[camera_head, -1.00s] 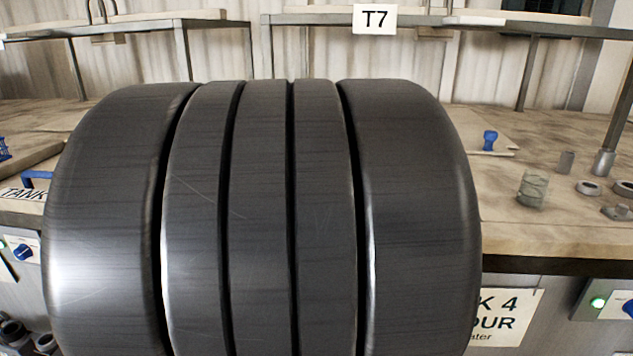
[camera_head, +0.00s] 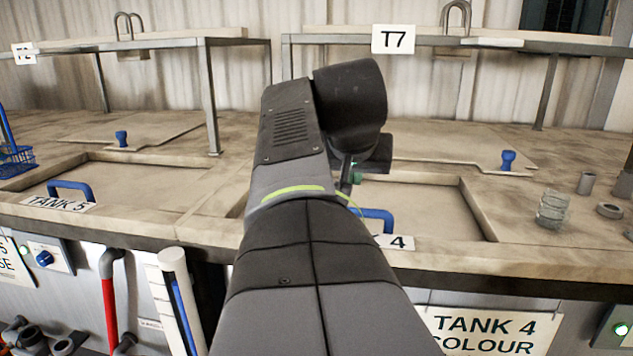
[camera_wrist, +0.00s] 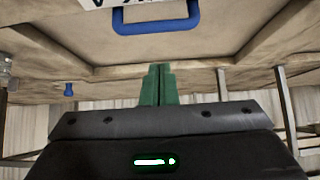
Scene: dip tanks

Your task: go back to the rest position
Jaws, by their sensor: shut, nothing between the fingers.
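My gripper (camera_wrist: 158,72) shows in the wrist view as two green fingers pressed together with nothing between them. In the head view my arm rises over the bench front and hides most of the gripper; only small green bits (camera_head: 356,177) show beside it. The gripper is above the tank 4 area. The blue handle (camera_head: 376,217) of tank 4 is partly behind my arm. It also shows in the wrist view (camera_wrist: 157,27), apart from the fingers.
Tank 5 (camera_head: 130,165) with its blue handle (camera_head: 70,187) lies to the left. A shelf with the T7 sign (camera_head: 393,39) runs along the back. A white pipe (camera_head: 172,270) stands at the bench front.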

